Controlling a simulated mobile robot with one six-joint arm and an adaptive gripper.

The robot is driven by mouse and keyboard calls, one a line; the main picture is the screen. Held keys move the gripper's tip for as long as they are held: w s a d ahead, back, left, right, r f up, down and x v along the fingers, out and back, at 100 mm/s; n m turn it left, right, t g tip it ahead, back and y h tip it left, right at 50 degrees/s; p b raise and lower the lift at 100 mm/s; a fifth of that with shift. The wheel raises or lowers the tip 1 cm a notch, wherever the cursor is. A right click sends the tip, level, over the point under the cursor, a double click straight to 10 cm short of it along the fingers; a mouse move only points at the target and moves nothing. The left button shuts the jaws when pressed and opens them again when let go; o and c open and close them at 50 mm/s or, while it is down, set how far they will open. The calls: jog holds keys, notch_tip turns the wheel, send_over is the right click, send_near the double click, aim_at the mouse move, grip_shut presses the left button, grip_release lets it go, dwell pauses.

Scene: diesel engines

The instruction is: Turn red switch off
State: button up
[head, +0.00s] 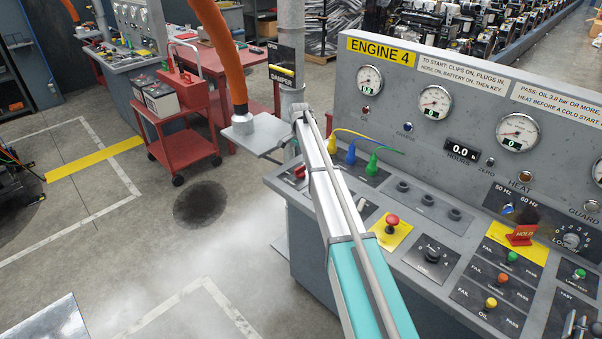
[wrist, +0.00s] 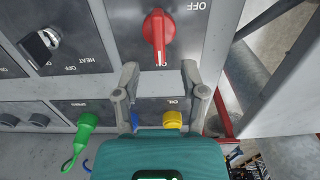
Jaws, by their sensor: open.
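The red switch (wrist: 159,30) is a rotary handle on a grey plate at the top of the wrist view. Its narrow, white-marked end points down in that view, toward my gripper. An upside-down OFF label (wrist: 196,6) is to its upper right, away from that end. My gripper (wrist: 160,72) is open, one finger on each side below the handle. Nothing is between the fingers, and I cannot tell how far above the plate they are. In the head view the red switch (head: 299,172) shows small at the console's left end, left of my arm; my gripper is not visible there.
Green (wrist: 87,125), blue and yellow (wrist: 172,119) plugs stand close by my gripper. A black knob (wrist: 40,45) marked HEAT and OFF is left of the switch. A red stop button (head: 392,222) and a HOLD tag (head: 521,236) are on the console. Open floor lies left of the console.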

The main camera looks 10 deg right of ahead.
aim_at(300, 167)
jog(key=shift+f+b, duration=2.85)
jog(key=shift+f, duration=0.35)
jog(key=shift+c, duration=0.2)
grip_shut()
jog(key=shift+d, duration=0.15)
